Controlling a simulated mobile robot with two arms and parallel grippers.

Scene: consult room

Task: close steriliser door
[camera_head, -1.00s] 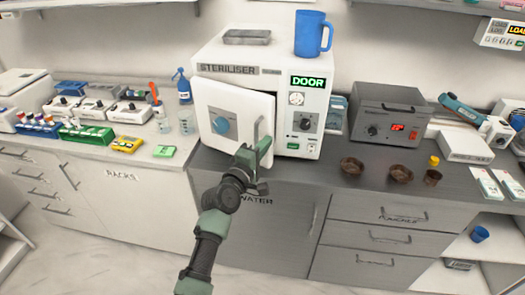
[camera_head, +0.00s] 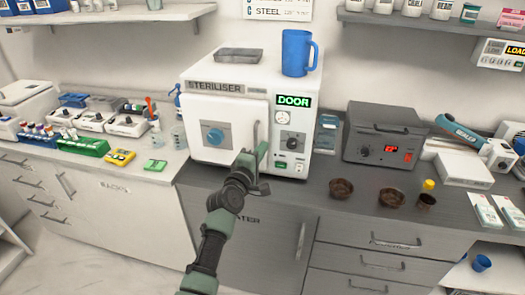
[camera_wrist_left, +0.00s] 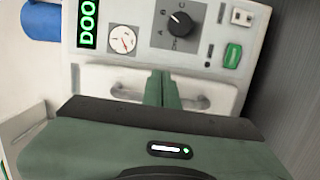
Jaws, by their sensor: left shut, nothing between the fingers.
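The white steriliser (camera_head: 262,80) stands on the counter, its green display reading DOOR. Its door (camera_head: 224,112), with a blue round knob, looks almost flush with the front; whether a small gap remains I cannot tell. My left gripper (camera_head: 262,150) is shut and empty at the door's right edge, by the grey vertical handle (camera_head: 256,134). In the left wrist view, my shut fingers (camera_wrist_left: 168,90) lie in front of the handle (camera_wrist_left: 125,90), hiding its middle; contact is unclear. The dial and gauge (camera_wrist_left: 122,39) show beyond. My right gripper is in neither view.
A blue mug (camera_head: 297,54) and a grey tray (camera_head: 238,55) sit on top of the steriliser. Brown bowls (camera_head: 341,188) and a grey device (camera_head: 383,136) stand to the right. Racks and bottles fill the left counter. Counter space before the steriliser is narrow.

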